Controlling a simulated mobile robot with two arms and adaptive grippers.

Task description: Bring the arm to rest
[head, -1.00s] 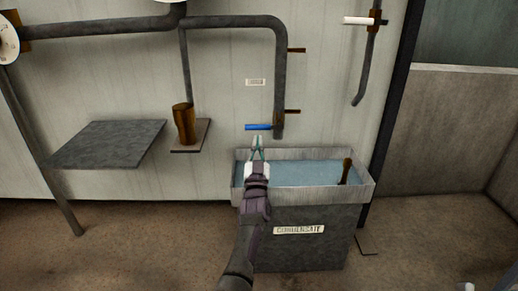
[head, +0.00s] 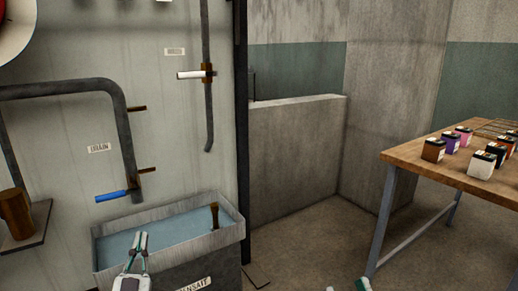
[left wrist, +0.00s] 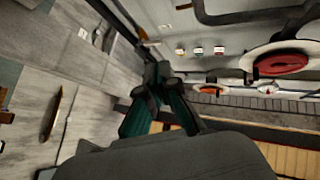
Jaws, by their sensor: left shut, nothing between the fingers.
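My left gripper (head: 140,241) is at the lower left of the head view, in front of the trough of water. Its fingers are shut with nothing between them. In the left wrist view its fingers (left wrist: 155,80) come together at the centre, empty. A small part of my right gripper (head: 362,285) shows at the bottom edge of the head view; its fingertips are not clear.
The trough (head: 240,232) stands against the wall panel below a pipe with a blue handle (head: 118,195). A white-handled valve (head: 190,75) is higher up. At right, a wooden table (head: 402,150) holds several coloured jars. The floor between is clear.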

